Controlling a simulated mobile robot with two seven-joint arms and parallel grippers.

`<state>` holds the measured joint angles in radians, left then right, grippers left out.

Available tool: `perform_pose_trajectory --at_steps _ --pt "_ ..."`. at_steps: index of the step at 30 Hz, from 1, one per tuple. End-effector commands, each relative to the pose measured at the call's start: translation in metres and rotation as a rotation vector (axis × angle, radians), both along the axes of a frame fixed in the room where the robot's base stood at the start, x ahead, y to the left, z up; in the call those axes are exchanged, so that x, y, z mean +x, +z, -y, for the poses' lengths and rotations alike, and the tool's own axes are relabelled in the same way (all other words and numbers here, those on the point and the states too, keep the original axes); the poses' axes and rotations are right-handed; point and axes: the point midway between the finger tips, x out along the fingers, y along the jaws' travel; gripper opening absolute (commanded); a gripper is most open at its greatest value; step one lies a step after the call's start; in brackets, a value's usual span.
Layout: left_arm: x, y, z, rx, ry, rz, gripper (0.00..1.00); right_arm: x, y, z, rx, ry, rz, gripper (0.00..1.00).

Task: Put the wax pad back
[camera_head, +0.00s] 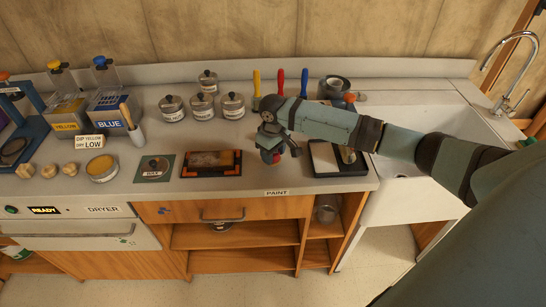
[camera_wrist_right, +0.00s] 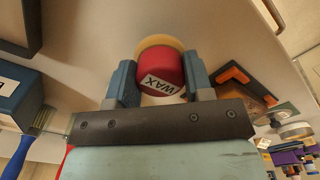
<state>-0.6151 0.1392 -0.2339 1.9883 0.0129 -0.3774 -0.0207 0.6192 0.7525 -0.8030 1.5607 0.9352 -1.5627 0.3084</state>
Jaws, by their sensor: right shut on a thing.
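The wax pad (camera_wrist_right: 164,72) is round and red with a pale tan rim, and its white label reads WAX. In the right wrist view it sits between the two blue fingers of my right gripper (camera_wrist_right: 160,80), which is shut on it. In the head view my right gripper (camera_head: 270,146) holds the red pad (camera_head: 271,157) over the counter, between the orange-cornered board (camera_head: 211,171) and a black-framed tray (camera_head: 326,160). A green square mat (camera_head: 166,174) with a dark round spot and a small white label lies left of the board. My left gripper is not in view.
The pale counter (camera_head: 250,183) has clear strips around the gripper. Metal jars (camera_head: 202,106), yellow, red and blue handled tools (camera_head: 281,82) and a dark round container (camera_head: 335,88) stand behind. A yellow-topped round tin (camera_head: 102,170) is farther left. A sink (camera_head: 420,125) is at right.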

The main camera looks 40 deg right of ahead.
Motion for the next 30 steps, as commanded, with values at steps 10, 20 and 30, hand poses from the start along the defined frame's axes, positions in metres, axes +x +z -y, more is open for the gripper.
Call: perform_pose_trajectory --at_steps 10,20,30 --pt "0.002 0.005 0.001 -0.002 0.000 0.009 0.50 0.000 -0.021 0.000 0.001 0.000 0.001 0.25" --pt "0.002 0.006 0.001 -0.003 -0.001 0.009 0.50 0.000 -0.024 0.000 0.000 0.000 0.000 0.73" --pt "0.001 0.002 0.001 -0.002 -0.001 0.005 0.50 0.000 -0.016 0.000 0.001 0.001 0.002 0.73"
